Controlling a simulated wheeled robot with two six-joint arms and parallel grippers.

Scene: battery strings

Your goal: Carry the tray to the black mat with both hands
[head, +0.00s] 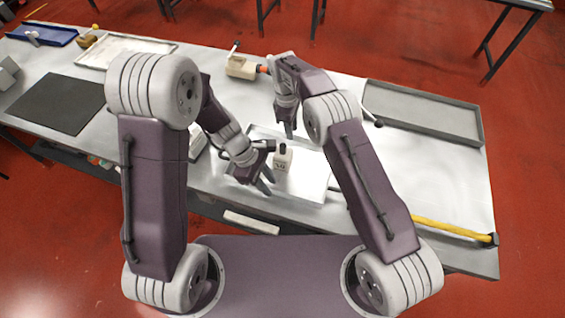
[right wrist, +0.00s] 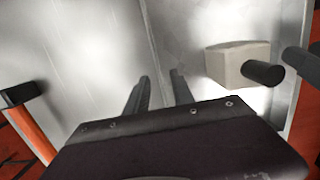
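The tray (head: 308,172) is a shiny, shallow metal tray in the middle of the table. The black mat (head: 60,104) lies flat and bare at the table's left. My right gripper (head: 290,130) is at the tray's far side. In the right wrist view its fingers (right wrist: 159,92) are apart, on either side of the tray's rim line; contact is unclear. My left gripper (head: 267,185) is open at the tray's near left side, fingers pointing down.
A grey tray (head: 425,125) is at the right, a whitish tray (head: 95,52) and a blue tray (head: 45,36) at the back left. A yellow bar (head: 450,228) lies at the right front edge.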

